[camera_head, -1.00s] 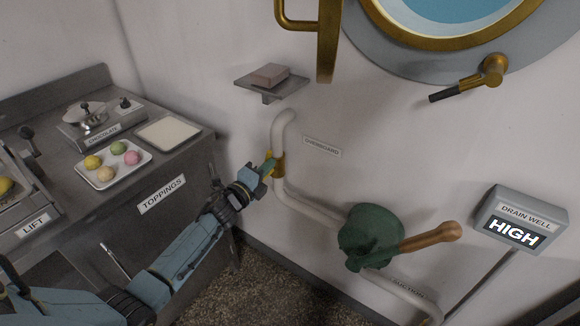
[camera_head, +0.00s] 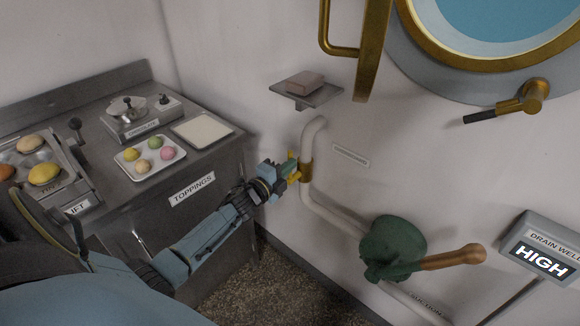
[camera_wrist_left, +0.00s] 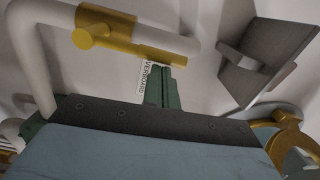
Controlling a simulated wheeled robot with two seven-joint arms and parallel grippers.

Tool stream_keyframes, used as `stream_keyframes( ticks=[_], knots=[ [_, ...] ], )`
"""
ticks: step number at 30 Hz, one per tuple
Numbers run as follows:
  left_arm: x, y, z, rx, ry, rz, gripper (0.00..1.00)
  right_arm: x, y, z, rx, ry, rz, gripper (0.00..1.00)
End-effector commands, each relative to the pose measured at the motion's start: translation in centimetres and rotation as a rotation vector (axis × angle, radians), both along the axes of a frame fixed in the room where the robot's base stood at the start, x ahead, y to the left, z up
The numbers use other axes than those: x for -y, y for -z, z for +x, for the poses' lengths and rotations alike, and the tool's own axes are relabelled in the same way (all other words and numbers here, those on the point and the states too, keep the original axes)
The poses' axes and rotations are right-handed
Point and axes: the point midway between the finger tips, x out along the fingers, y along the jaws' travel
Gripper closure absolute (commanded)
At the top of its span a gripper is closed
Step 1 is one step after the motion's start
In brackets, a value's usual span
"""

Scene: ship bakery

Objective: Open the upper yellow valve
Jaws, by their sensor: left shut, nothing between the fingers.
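The upper yellow valve (camera_head: 307,171) sits on the white pipe (camera_head: 315,131) that runs down the wall. In the left wrist view the valve body (camera_wrist_left: 107,28) wraps the pipe, and its yellow lever (camera_wrist_left: 150,52) lies roughly along the pipe. My left gripper (camera_head: 290,169) is shut and empty, right beside the valve. In the left wrist view its green fingers (camera_wrist_left: 163,88) are together, with the tips close by the lever. I cannot tell whether they touch it. My right gripper is not in view.
A green pump with a wooden handle (camera_head: 453,258) sits lower on the pipe. A small shelf (camera_head: 316,97) with a brown block is above the valve. The toppings counter (camera_head: 110,190) stands left. A drain well display (camera_head: 543,262) reads HIGH.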

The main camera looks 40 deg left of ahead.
Motion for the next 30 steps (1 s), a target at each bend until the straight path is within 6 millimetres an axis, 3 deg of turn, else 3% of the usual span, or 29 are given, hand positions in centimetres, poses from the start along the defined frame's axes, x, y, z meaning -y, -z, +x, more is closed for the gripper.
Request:
stream_keyframes(
  ticks=[7,14,22,30],
  knots=[
    [0.6,0.0,-0.1,-0.002,0.0,-0.002,1.0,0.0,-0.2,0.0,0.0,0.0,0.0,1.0],
    [5.0,-0.1,-0.6,-0.001,0.012,-0.005,1.0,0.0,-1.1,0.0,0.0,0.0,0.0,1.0],
    [4.2,0.1,-6.6,-0.003,0.01,0.0,1.0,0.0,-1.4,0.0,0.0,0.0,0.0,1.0],
    [4.1,0.0,-9.9,0.0,0.011,-0.001,1.0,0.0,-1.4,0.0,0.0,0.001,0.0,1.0]
  ],
)
